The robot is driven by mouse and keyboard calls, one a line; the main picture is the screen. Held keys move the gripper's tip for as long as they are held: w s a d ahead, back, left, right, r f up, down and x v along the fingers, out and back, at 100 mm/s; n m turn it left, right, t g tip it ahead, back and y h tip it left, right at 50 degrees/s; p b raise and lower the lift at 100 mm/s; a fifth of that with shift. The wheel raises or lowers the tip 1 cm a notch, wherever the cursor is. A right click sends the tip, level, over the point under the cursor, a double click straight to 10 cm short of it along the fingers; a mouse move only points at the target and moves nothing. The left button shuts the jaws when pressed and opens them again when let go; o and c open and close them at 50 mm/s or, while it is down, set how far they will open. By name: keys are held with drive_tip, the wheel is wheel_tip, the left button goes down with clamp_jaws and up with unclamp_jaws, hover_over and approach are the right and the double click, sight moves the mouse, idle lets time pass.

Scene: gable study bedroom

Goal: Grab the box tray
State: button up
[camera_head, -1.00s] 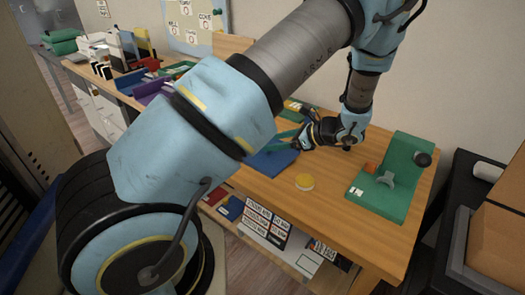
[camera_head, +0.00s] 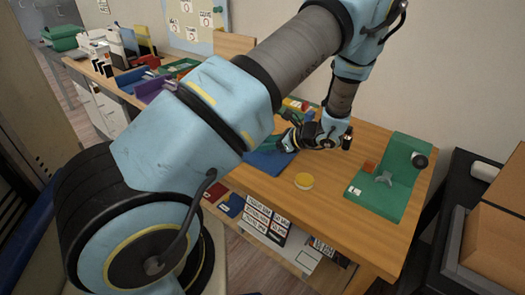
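A blue tray-like piece (camera_head: 266,161) lies on the wooden table, partly hidden behind my arm. A green tray-like piece (camera_head: 410,160) with a raised back stands at the table's right. I cannot tell for certain which one is the box tray. My gripper (camera_head: 288,141) points left, low over the table at the blue piece's right edge. A teal part shows at its fingertips. The fingers are too small and covered to tell whether they are open, or whether they touch the blue piece.
A purple tray (camera_head: 150,90) and other items crowd the left table. Cardboard boxes (camera_head: 492,240) stand at the right.

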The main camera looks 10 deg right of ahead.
clamp_jaws()
idle(0.4)
